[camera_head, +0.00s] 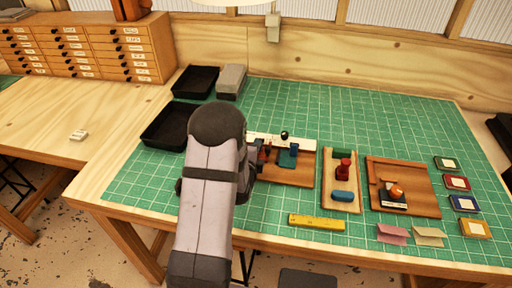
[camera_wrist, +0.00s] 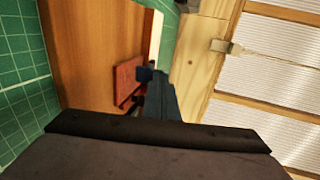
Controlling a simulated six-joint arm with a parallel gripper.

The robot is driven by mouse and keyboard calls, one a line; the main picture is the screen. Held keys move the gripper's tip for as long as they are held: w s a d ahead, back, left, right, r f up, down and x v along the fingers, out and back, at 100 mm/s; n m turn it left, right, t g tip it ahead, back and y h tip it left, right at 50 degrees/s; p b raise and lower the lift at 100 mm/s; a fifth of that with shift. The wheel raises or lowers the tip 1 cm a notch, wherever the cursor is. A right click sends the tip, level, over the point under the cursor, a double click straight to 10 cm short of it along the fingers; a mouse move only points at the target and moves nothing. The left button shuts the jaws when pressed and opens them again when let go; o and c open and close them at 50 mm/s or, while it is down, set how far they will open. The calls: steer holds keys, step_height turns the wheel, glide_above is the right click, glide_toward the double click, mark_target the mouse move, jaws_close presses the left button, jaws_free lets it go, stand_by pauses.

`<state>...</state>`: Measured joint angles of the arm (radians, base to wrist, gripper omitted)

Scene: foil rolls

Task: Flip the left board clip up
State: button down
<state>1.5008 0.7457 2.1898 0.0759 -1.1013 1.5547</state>
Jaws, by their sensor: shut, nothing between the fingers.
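The wooden board (camera_head: 300,178) with a white strip (camera_head: 265,138) along its back lies left of the other boards on the mat. A small red clip (camera_head: 266,150) sits on its left part, partly hidden by my arm; it shows as a red plate in the wrist view (camera_wrist: 126,78). A teal clip (camera_head: 288,158) sits to its right. My gripper (camera_head: 254,163) is shut and empty at the board's left end, close to the red clip.
A yellow bar (camera_head: 316,222) lies in front. Black trays (camera_head: 168,128) are behind left. The back of the green mat (camera_head: 370,115) is clear.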

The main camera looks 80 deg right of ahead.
steer(key=shift+d+r, duration=0.1)
steer(key=shift+r, duration=0.15)
steer(key=shift+d+r+p, duration=0.15)
steer(key=shift+r+p, duration=0.05)
steer(key=shift+p, duration=0.1)
steer(key=shift+d+r+p, duration=0.4)
steer(key=shift+d+r, duration=0.15)
steer(key=shift+r, duration=0.1)
steer(key=shift+d+r+y, duration=0.2)
steer(key=shift+r+y, duration=0.15)
steer(key=shift+y, duration=0.25)
steer(key=shift+d+r+y+p, duration=0.25)
steer(key=shift+d+y+p, duration=0.3)
steer(key=shift+y+p, duration=0.4)
steer(key=shift+d+f+y, duration=0.15)
steer(key=shift+f+y, duration=0.05)
steer(key=shift+y, duration=0.05)
steer(key=shift+d+b, duration=0.4)
steer(key=shift+b, duration=0.35)
steer(key=shift+r, duration=0.2)
